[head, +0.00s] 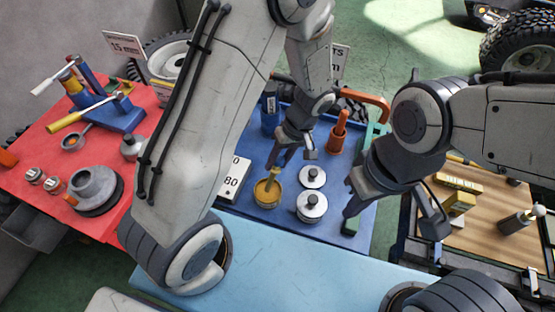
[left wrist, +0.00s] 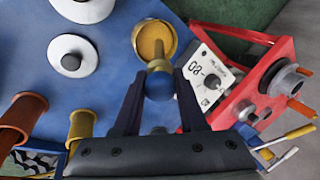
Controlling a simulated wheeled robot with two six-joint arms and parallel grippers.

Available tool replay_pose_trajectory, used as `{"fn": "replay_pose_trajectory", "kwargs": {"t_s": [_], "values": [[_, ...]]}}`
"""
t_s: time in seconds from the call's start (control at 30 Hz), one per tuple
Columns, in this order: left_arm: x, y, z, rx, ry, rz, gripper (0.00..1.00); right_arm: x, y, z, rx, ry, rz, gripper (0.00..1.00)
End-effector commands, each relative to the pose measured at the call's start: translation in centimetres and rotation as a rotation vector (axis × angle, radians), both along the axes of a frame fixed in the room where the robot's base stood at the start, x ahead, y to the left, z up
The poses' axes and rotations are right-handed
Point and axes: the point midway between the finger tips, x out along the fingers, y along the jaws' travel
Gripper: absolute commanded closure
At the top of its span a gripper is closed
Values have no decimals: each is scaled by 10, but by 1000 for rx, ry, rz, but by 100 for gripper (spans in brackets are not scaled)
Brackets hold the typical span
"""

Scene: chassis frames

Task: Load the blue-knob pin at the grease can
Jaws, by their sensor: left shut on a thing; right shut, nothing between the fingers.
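The grease can (head: 267,196) is a round brass-coloured can of yellow grease on the blue tray mat. It also shows in the left wrist view (left wrist: 168,29). My left gripper (head: 281,160) is over the can, shut on the blue-knob pin. The pin's blue knob (left wrist: 159,86) is between the fingers, and its yellow shaft (head: 272,176) points down to the can. I cannot tell how far the tip is in the grease.
Two white discs with dark knobs (head: 311,205) stand just right of the can. A white number block (head: 234,180) is left of it. An orange-brown handled piece (head: 338,134) stands behind. A red bench (head: 60,150) holds fittings at left; a wooden board (head: 480,225) is at right.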

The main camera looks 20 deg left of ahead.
Motion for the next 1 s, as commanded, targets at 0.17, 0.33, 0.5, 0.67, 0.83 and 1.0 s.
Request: {"fn": "replay_pose_trajectory", "kwargs": {"t_s": [0.17,0.33,0.5,0.67,0.83,1.0], "values": [[0,0,-1,0,0,0,100,0,0,-1,0,0,0,100],[0,0,-3,0,0,0,100,0,0,-3,0,0,0,100],[0,0,-6,0,0,0,100,0,0,-5,0,0,0,100],[0,0,-8,0,0,0,100,0,0,-7,0,0,0,100],[0,0,-10,0,0,0,100,0,0,-9,0,0,0,100],[0,0,-12,0,0,0,100,0,0,-11,0,0,0,100]]}}
